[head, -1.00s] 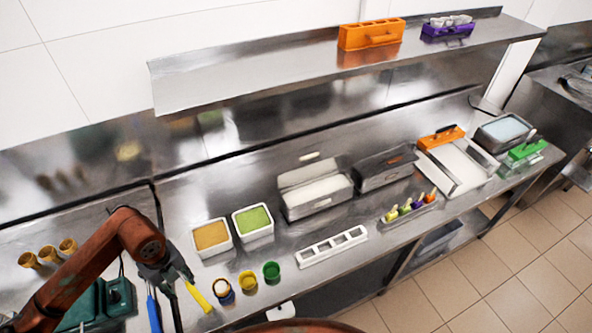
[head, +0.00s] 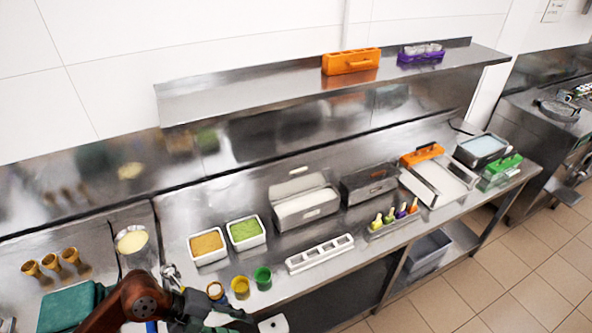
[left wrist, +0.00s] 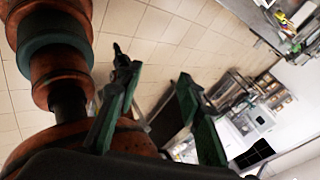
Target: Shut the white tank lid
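The white tank (head: 307,211) stands on the steel counter, right of the two food tubs. Its lid (head: 298,186) is open, tilted up at the back of the tank, and white contents show below it. My left gripper (head: 226,318) is low at the bottom edge of the head view, in front of the cups and well short of the lid. In the left wrist view its two green fingers (left wrist: 154,72) are spread apart with nothing between them. The tank is not recognisable in that view. My right gripper is not in view.
A grey closed tank (head: 369,185) stands just right of the white one. A white slotted holder (head: 320,254) lies in front. Orange-brown (head: 207,246) and green (head: 246,232) tubs, a yellow cup (head: 240,288) and a green cup (head: 262,278) stand left. A shelf (head: 250,88) runs above.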

